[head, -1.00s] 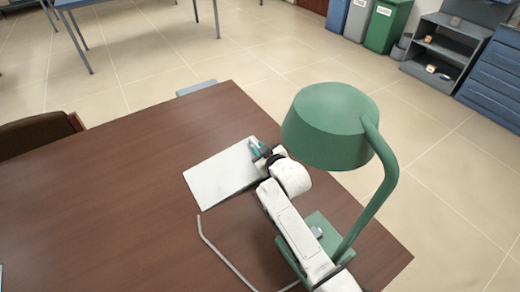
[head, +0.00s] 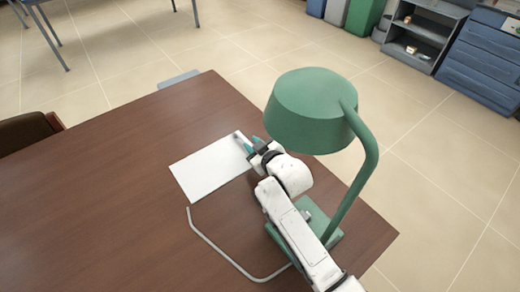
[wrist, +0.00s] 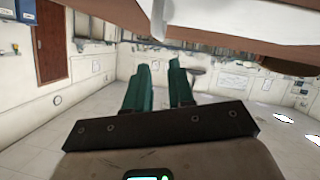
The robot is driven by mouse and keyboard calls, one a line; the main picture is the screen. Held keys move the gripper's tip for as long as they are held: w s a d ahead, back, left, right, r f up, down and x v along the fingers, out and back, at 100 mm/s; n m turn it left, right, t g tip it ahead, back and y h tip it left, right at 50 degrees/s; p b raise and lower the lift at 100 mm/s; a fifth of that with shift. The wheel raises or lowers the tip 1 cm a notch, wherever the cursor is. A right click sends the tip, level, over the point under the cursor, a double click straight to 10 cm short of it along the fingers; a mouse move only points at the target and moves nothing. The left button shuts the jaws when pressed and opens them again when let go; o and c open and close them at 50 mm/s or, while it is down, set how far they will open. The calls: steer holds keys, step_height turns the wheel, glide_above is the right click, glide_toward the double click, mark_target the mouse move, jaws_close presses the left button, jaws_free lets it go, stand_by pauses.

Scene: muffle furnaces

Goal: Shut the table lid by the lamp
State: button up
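The table lid is a pale white panel (head: 205,172) on the brown table, beside the green lamp (head: 312,112). It seems raised at an angle beyond a thin grey outline (head: 215,247) on the tabletop; its exact tilt is hard to tell. My gripper (head: 248,144) is at the lid's right end, near its far corner; I cannot tell whether it touches. In the wrist view my gripper's two teal fingers (wrist: 158,68) stand apart with nothing between them. A pale panel (wrist: 270,18), perhaps the lid, crosses the top there. My arm hides part of the lamp's base and the lid's near right side.
The brown tabletop (head: 90,200) is clear to the left. The lamp's curved post (head: 357,190) stands close to the right of my arm. A brown chair (head: 25,133) is at the left edge. Bins (head: 362,15) and blue drawers (head: 480,62) stand at the back right, across open floor.

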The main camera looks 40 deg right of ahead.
steer(key=shift+v, duration=2.35)
